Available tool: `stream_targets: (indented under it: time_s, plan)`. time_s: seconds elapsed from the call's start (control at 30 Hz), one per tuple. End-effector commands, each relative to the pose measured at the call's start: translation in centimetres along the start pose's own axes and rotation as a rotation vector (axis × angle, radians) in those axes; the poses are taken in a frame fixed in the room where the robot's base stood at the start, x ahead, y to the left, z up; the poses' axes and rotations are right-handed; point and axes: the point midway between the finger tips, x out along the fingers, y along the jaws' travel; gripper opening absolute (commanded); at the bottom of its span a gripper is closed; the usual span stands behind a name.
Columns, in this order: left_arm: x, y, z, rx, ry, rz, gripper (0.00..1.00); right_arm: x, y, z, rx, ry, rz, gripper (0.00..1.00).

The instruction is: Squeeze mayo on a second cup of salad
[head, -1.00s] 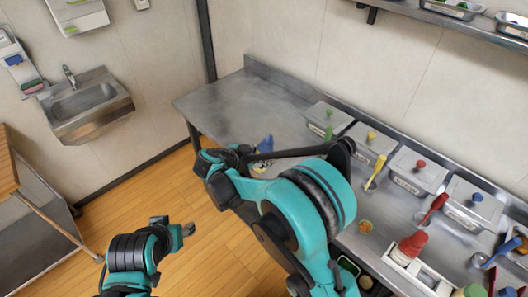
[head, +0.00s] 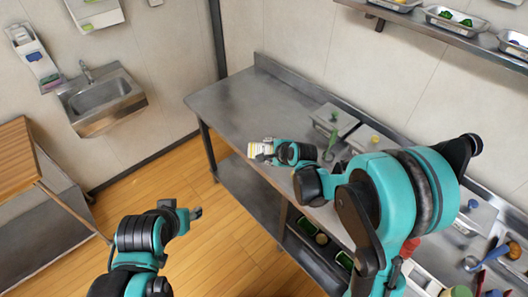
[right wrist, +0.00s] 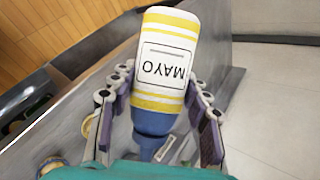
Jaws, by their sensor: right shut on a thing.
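The mayo bottle (head: 260,150) is white with yellow bands and a blue cap. My right gripper (head: 272,151) is shut on it, near the front edge of the counter. In the right wrist view the bottle (right wrist: 165,65) sits between both fingers, with its MAYO label upside down and its blue cap towards the palm. In the head view it looks tilted onto its side. My left gripper (head: 192,212) is apart from the counter, over the floor; its jaws are too small to read. I cannot make out a salad cup with certainty; my right arm covers part of the counter.
The steel counter (head: 235,100) is bare at its far left end. A lidded container (head: 335,122) with a green utensil stands along the back. Dark trays (head: 304,224) sit on the shelf below. A sink (head: 103,95) hangs on the left wall.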

Motion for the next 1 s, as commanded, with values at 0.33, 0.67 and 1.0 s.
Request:
stream_targets:
  time_s: [0.33,0.67,1.0]
  plan:
    - [2.8,0.0,2.0,0.0,0.0,0.0,0.46,-0.6,0.4,-3.1,0.235,-0.273,-0.095,0.41]
    - [6.8,0.0,4.9,0.0,0.0,0.0,0.46,-1.1,0.7,-4.7,0.419,-0.498,-0.169,0.41]
    - [10.7,0.0,7.7,0.0,0.0,0.0,0.46,-1.6,0.7,-6.1,0.582,-0.698,-0.235,0.41]
